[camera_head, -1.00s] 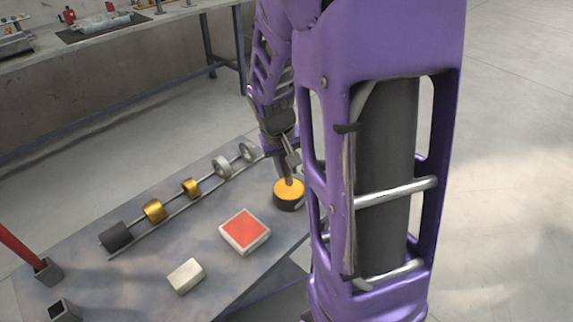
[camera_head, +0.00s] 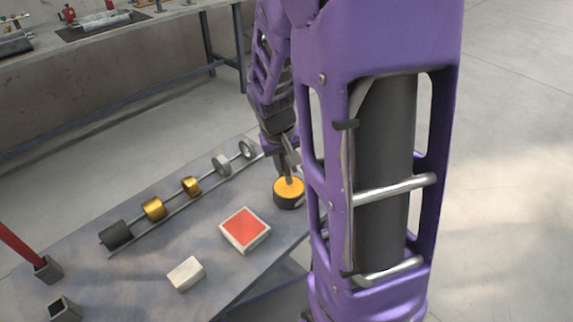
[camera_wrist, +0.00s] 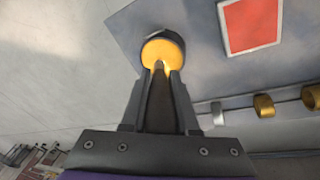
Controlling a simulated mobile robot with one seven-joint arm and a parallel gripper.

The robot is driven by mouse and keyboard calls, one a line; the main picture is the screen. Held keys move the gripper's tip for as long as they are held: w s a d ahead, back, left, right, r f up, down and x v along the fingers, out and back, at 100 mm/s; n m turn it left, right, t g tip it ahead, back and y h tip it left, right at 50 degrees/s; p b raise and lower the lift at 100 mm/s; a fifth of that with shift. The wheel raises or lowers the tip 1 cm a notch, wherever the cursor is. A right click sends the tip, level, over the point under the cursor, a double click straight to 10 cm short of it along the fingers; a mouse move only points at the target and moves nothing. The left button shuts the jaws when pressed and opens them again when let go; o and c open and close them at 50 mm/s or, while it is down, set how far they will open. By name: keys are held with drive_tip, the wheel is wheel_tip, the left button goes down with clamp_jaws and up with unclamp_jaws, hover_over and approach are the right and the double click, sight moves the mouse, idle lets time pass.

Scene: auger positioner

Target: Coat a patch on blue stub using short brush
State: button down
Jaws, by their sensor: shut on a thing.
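My gripper (camera_head: 286,168) is shut on a short, dark shaft, taken as the short brush (camera_wrist: 159,100). In the wrist view the shaft runs between the two fingers (camera_wrist: 158,82). The brush points down at a round dark pot with a yellow-orange top (camera_head: 289,191), which also shows in the wrist view (camera_wrist: 163,52). Its tip meets the yellow surface in the picture; the depth of contact is unclear. No plainly blue stub shows.
A white block with a red top (camera_head: 245,229) lies near the pot. A plain white block (camera_head: 186,274) lies nearer the front. A red rod (camera_head: 20,250) stands in a grey square holder (camera_head: 48,270); another holder (camera_head: 63,309) looks empty. My purple arm hides the table's right side.

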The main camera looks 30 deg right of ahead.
drive_tip(key=shift+f, duration=0.5)
idle(1.2)
drive_tip(key=shift+w+d+p+v, duration=0.2)
drive_tip(key=shift+p+v, duration=0.6)
drive_tip(key=shift+v, duration=0.35)
drive_tip(key=shift+w+d+p+v, duration=0.1)
drive_tip(key=shift+d+p+v, duration=0.15)
drive_tip(key=shift+p+v, duration=0.75)
drive_tip(key=shift+w+d+p+v, duration=0.2)
drive_tip(key=shift+p+v, duration=0.45)
drive_tip(key=shift+v, duration=0.65)
drive_tip(key=shift+r, duration=0.15)
